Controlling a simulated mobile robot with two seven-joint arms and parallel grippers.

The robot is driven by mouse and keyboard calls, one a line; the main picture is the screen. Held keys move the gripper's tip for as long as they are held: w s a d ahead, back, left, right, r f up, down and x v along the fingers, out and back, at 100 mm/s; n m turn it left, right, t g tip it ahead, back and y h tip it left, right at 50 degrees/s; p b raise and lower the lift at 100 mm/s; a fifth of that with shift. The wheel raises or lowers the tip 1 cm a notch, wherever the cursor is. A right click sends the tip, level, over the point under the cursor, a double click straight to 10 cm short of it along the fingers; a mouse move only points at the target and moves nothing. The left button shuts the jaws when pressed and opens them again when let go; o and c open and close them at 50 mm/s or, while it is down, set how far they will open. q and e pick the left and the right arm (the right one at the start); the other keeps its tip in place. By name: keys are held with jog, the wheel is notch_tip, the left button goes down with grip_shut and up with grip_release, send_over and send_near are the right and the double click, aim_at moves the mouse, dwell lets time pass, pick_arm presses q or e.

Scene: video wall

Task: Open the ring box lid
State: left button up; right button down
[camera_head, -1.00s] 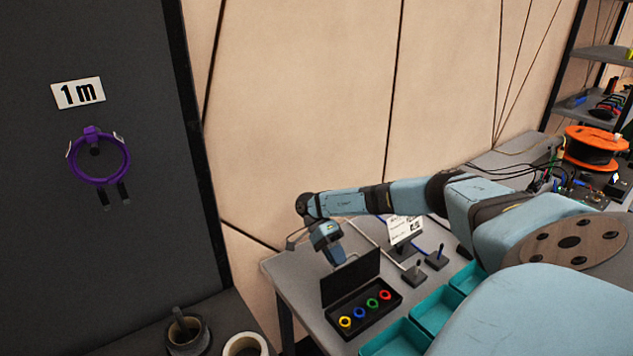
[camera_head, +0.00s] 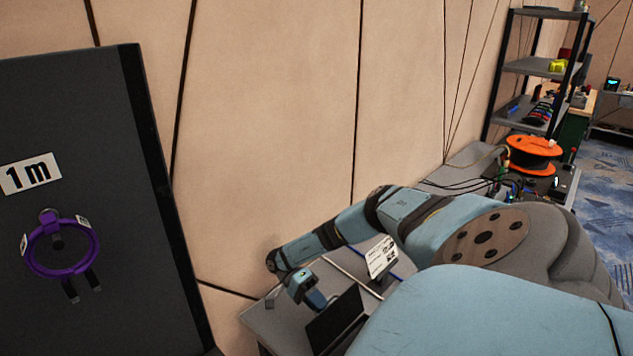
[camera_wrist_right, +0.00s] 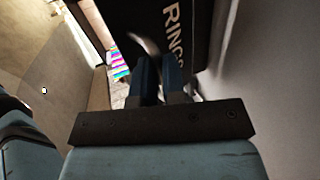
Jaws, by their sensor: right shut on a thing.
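The ring box lid (camera_head: 337,322) is a dark panel standing raised at the lower middle of the head view. My right gripper (camera_head: 314,299) is behind its upper left edge and is shut on the lid. In the right wrist view the dark lid (camera_wrist_right: 193,22) with white lettering "RINGS" fills the upper middle, and the blue fingers of my right gripper (camera_wrist_right: 160,75) reach up to it. The box body and its rings are hidden by my arm and the frame's lower edge. My left gripper is not in view.
A grey table (camera_head: 268,322) carries the box and a small sign (camera_head: 381,257) behind it. An orange spool (camera_head: 535,153) and cables are at the back right.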

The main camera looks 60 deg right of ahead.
jog(key=shift+s+a+f, duration=0.2)
jog(key=shift+a+f, duration=0.05)
jog(key=shift+f, duration=0.25)
jog(key=c, duration=1.3)
grip_release()
jog(key=shift+w+f, duration=0.1)
jog(key=shift+c, duration=0.2)
jog(key=shift+o, duration=0.7)
jog(key=shift+w+d, duration=0.15)
jog(key=shift+d, duration=0.1)
jog(key=shift+w, duration=0.1)
jog(key=shift+d+r, duration=0.1)
jog(key=shift+r, duration=0.1)
